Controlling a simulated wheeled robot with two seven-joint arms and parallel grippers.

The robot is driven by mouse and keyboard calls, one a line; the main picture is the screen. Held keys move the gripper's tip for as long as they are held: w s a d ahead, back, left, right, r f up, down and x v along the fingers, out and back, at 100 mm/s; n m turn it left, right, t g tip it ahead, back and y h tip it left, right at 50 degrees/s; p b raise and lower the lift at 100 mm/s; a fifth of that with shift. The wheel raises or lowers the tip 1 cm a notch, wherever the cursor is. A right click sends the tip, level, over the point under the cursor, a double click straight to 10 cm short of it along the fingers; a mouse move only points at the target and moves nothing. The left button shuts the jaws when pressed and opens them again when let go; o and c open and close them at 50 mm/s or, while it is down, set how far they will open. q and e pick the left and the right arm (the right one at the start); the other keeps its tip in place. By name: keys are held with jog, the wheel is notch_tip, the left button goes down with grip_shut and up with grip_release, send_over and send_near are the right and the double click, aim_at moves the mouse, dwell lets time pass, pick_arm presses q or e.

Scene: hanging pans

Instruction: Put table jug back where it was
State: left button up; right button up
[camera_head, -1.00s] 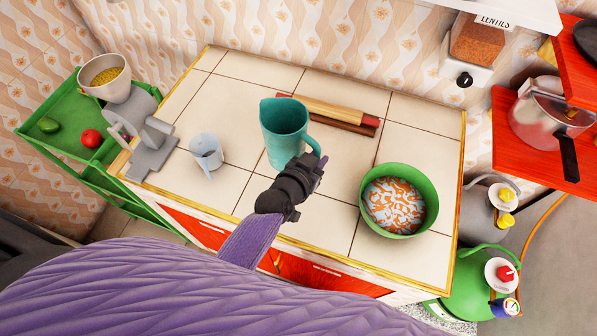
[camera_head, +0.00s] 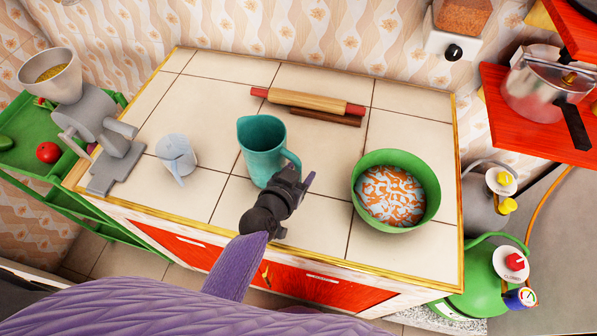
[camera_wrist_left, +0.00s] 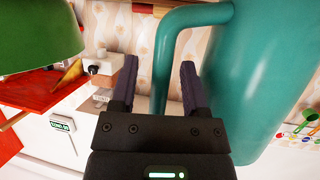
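The teal table jug (camera_head: 262,148) appears to stand upright on the tiled counter (camera_head: 220,90), left of the green bowl. Its handle points toward the front right. My left gripper (camera_head: 300,180) is just in front of the handle. In the left wrist view the jug (camera_wrist_left: 262,75) fills the right side. Its handle (camera_wrist_left: 162,75) shows between the spread fingers of the left gripper (camera_wrist_left: 157,85), with gaps on both sides. The left gripper is open. The jug's base is partly hidden in the wrist view. My right gripper is not in view.
A rolling pin (camera_head: 308,102) lies behind the jug. A green bowl (camera_head: 395,190) with orange and white contents stands to the right. Bare tiles lie between mug and jug.

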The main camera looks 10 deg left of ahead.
pick_arm(q)
jog(key=shift+r, duration=0.15)
jog(key=shift+s+a+r+p, duration=0.1)
jog(key=shift+s+r+p, duration=0.1)
jog(key=shift+s+p, duration=0.15)
jog(key=p+v, duration=0.2)
jog(key=v, duration=0.9)
jog(key=shift+p, duration=0.35)
jog(key=shift+s, duration=0.1)
dwell(0.4)
